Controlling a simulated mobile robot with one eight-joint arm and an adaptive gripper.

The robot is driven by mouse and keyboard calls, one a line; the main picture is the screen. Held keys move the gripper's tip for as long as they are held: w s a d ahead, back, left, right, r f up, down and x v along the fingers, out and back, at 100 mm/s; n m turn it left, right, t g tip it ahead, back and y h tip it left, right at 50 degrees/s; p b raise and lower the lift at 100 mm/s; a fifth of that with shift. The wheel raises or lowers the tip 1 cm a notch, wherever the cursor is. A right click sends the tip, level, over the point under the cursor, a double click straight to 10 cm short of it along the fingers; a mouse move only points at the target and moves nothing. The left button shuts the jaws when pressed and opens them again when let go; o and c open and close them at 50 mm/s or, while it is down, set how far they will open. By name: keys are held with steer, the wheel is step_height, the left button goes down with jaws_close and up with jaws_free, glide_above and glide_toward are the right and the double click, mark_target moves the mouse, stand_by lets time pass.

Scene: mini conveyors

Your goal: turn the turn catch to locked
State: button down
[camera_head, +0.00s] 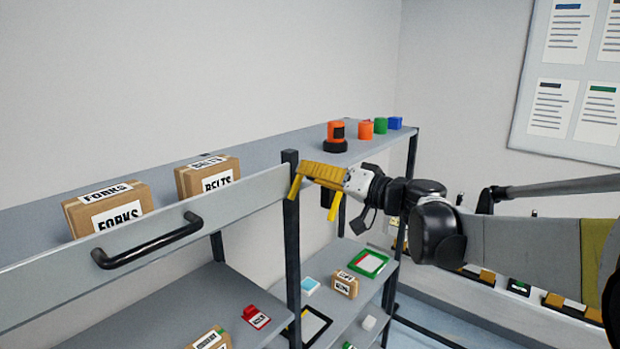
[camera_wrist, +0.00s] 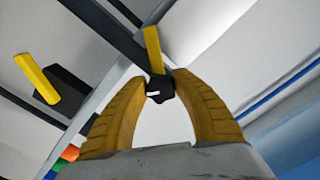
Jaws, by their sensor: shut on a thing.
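The turn catch, a yellow lever on a black hub, shows in the wrist view (camera_wrist: 153,48). Its hub sits between my two yellow fingertips. In the head view its yellow lever (camera_head: 295,187) slants down from my fingertips beside the dark shelf post. My gripper (camera_head: 304,170) reaches in from the right and is shut on the catch; it also shows in the wrist view (camera_wrist: 165,80). The fingers partly hide the hub, and I cannot tell whether the lever stands at locked.
A second yellow lever (camera_wrist: 37,78) on a black block is close by in the wrist view. A grey rail with a black handle (camera_head: 148,243) runs left of the post (camera_head: 291,240). FORKS (camera_head: 108,208) and BELTS (camera_head: 208,178) boxes stand behind it. Orange, green and blue pieces sit beyond my gripper.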

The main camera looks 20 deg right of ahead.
steer(key=m+b, duration=0.1)
steer(key=m, duration=0.4)
steer(key=shift+m, duration=0.3)
steer(key=m+b, duration=0.1)
steer(key=m, duration=0.3)
steer(key=shift+r+m, duration=0.15)
steer(key=shift+m, duration=0.25)
steer(key=c, duration=1)
jaws_free()
steer(key=shift+a, duration=0.1)
steer(key=v, duration=1.2)
